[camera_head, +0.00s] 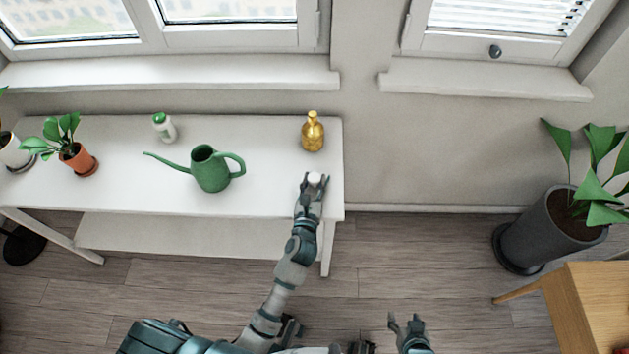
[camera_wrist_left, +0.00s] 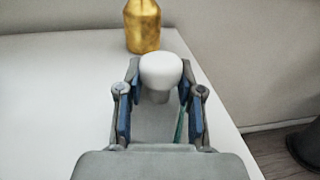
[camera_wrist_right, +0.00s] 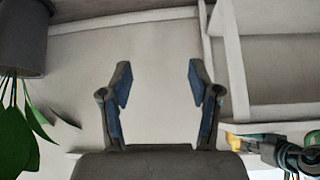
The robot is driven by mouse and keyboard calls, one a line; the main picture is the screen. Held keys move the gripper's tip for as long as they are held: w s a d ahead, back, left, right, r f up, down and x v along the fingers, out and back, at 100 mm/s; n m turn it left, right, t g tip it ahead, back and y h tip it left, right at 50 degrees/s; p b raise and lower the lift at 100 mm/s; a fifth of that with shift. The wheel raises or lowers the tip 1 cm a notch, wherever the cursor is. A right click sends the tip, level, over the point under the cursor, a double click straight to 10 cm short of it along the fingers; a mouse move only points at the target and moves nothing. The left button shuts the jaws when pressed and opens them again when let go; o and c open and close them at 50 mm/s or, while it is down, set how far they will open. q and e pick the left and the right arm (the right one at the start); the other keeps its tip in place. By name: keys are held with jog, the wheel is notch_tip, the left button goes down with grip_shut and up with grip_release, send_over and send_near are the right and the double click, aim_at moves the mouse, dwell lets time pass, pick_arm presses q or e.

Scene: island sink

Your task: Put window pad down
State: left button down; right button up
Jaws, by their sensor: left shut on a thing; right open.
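My left gripper (camera_head: 310,190) is shut on a small white round-topped thing, likely the window pad (camera_head: 314,179), over the right end of the white table (camera_head: 270,190). In the left wrist view the pad's white cap (camera_wrist_left: 160,68) stands up between the fingers of the left gripper (camera_wrist_left: 160,95). A narrow green edge shows beside it, and its lower part is partly hidden. I cannot tell whether it touches the tabletop. My right gripper (camera_head: 407,325) is open and empty, low in front of the table; its spread fingers (camera_wrist_right: 160,85) show in the right wrist view.
A gold bottle (camera_head: 312,132) stands just behind the pad. A green watering can (camera_head: 211,170), a white bottle with a green cap (camera_head: 164,127) and potted plants (camera_head: 77,158) stand further left. A large potted plant (camera_head: 555,230) and wooden furniture (camera_head: 585,300) are at right.

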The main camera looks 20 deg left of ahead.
pick_arm(q)
jog(key=c, duration=0.7)
grip_release()
jog(key=shift+c, duration=0.2)
